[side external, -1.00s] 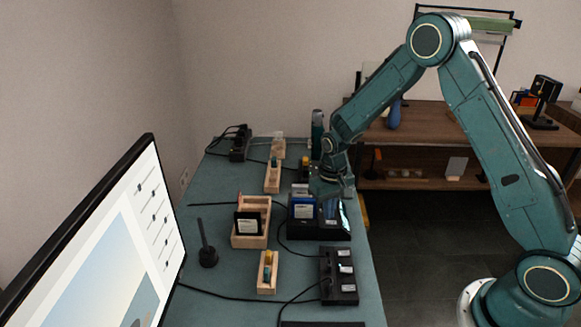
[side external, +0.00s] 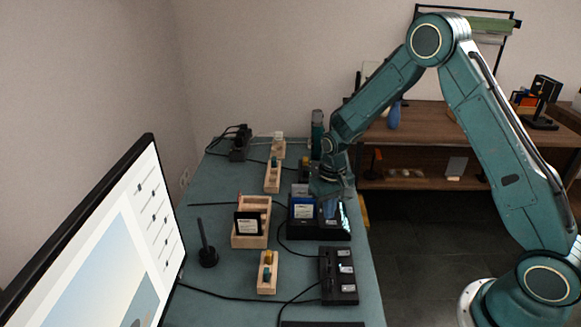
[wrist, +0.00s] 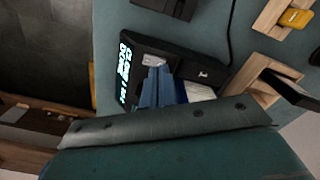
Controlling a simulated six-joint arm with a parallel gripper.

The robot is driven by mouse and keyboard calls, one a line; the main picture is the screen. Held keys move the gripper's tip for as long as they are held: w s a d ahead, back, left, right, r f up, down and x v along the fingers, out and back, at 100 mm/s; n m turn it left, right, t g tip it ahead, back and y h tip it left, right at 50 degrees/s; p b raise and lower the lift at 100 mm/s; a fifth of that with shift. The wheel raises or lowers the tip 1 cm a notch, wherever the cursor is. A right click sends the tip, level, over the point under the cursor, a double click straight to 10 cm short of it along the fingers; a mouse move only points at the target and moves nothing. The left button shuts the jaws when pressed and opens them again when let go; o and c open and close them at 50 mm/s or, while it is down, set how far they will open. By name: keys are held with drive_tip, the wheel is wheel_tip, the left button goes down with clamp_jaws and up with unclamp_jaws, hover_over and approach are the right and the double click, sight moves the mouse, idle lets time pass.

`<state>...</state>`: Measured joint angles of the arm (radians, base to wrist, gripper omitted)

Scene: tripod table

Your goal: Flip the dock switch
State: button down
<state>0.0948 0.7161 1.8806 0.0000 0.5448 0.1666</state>
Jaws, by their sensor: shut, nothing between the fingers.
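The black dock (side external: 325,233) stands near the table's right edge. In the wrist view the dock (wrist: 195,68) shows a lit display (wrist: 124,70) on its left part. A small silver piece (wrist: 153,60) shows on its top just beyond my fingertips; I cannot tell whether it is the switch. A blue cartridge with a white label (side external: 303,209) stands in the dock's left part. My gripper (side external: 329,208) is shut and empty, pointing down over the dock's right part. Its blue fingers (wrist: 156,75) reach the silver piece in the wrist view; contact cannot be told.
A wooden box (side external: 250,242) holding a black cartridge stands left of the dock. A black block with several slots (side external: 340,292) and a small wooden holder (side external: 267,288) are nearer. A dark upright rod on a base (side external: 207,257) stands left. Cables cross the teal table (side external: 222,215).

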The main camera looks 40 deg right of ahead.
drive_tip(key=shift+f, duration=0.85)
idle(0.8)
drive_tip(key=shift+r, duration=3.5)
drive_tip(key=shift+r, duration=0.1)
drive_tip(key=s+a+r+n+t, duration=0.1)
drive_tip(key=s+r, duration=0.5)
drive_tip(key=r, duration=0.3)
drive_tip(key=s+a+r+t, duration=0.2)
drive_tip(key=s+r, duration=0.3)
drive_tip(key=r, duration=0.4)
drive_tip(key=s+r+n+t, duration=0.1)
drive_tip(key=s+r, duration=0.1)
drive_tip(key=s, duration=0.6)
drive_tip(key=s+a+r+n+t, duration=0.1)
drive_tip(key=s+r, duration=0.1)
drive_tip(key=s, duration=0.6)
drive_tip(key=shift+a+r+t, duration=0.15)
drive_tip(key=shift+r+t, duration=0.1)
drive_tip(key=shift+t, duration=0.05)
